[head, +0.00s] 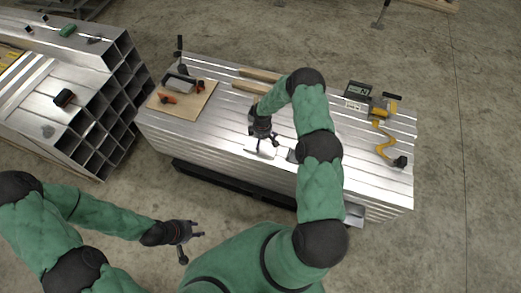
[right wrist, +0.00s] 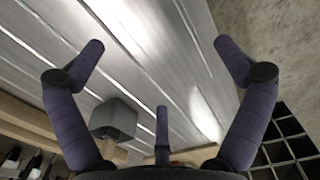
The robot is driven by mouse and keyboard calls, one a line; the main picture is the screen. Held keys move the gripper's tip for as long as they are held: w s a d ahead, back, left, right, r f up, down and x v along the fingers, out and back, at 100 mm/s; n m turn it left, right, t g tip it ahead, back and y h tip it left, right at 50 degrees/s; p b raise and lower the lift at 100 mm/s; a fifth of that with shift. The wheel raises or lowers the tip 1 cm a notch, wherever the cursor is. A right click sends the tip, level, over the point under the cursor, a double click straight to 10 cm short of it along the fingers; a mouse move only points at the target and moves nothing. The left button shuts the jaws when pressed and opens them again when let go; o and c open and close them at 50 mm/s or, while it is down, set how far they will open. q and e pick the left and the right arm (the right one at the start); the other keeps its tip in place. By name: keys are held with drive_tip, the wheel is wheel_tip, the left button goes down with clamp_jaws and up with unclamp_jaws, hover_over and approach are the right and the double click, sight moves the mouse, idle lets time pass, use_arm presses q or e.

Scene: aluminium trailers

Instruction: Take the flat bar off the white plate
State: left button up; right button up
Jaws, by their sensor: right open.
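My right gripper (head: 262,143) is over the middle of the aluminium stack, fingers pointing down. In the right wrist view its fingers (right wrist: 160,60) are spread wide with nothing between them. A bright pale patch (head: 267,151) lies just below it in the head view; I cannot tell whether this is the white plate or glare. I cannot make out the flat bar for certain; my right arm hides part of the stack. My left gripper (head: 198,230) is open and empty, low over the floor in front of the stack.
A wooden board (head: 187,106) with orange-handled tools lies on the stack's left end. A grey block (right wrist: 113,118) shows beside my right fingers. Square tubes (head: 100,125) stand left.

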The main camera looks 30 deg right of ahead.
sight(261, 146)
drive_tip(key=f, duration=0.1)
drive_tip(key=f+b, duration=0.1)
drive_tip(key=f, duration=0.3)
drive_tip(key=shift+w+b, duration=0.4)
drive_tip(key=c, duration=1.5)
drive_tip(key=shift+r, duration=0.1)
